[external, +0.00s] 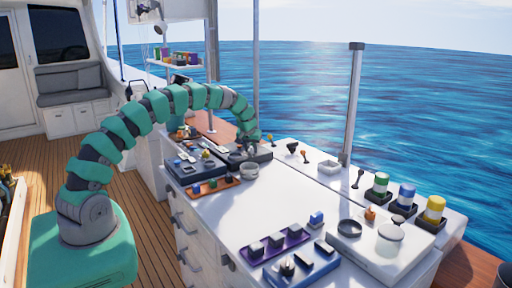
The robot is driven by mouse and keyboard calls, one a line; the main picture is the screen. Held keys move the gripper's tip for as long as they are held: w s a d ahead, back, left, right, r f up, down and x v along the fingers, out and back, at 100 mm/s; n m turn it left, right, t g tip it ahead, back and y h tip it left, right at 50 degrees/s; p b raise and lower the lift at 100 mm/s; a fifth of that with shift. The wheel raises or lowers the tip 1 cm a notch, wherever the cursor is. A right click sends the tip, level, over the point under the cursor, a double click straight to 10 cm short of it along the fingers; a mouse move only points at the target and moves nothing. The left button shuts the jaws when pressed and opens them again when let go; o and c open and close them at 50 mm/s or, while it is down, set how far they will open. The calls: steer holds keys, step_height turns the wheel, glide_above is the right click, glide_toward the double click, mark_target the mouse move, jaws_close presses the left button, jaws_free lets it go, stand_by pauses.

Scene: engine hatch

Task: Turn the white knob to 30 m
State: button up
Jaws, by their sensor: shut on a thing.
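My teal and grey arm arches over to the dark control panel (264,155) at the back left of the white counter. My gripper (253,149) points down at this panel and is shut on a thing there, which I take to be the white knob. The fingers and wrist hide the knob almost fully. Its scale marks and its setting are too small to read.
A round grey-white cup-like part (249,170) stands just in front of my gripper. An orange-brown tray (228,189) with small blocks lies to the left. A purple tray (296,238) and a blue tray (318,268) are nearer. Bare counter lies between.

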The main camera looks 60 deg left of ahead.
steer(key=shift+r+m+t+h, duration=0.15)
steer(key=shift+m+t+h, duration=0.15)
steer(key=shift+m, duration=0.5)
steer(key=m, duration=0.2)
steer(key=m+h, duration=0.1)
steer(key=shift+a+f+m+t, duration=0.1)
steer(key=shift+f+m+t, duration=0.1)
steer(key=shift+m+t, duration=0.15)
steer(key=m+h+b, duration=0.1)
steer(key=m+b, duration=0.2)
steer(key=shift+a+h, duration=0.1)
steer(key=shift+h, duration=0.2)
steer(key=shift+a+r+m+h+b, duration=0.1)
steer(key=shift+m+h+b, duration=0.3)
steer(key=shift+m+b, duration=0.6)
steer(key=o, duration=1)
steer(key=shift+r, duration=0.1)
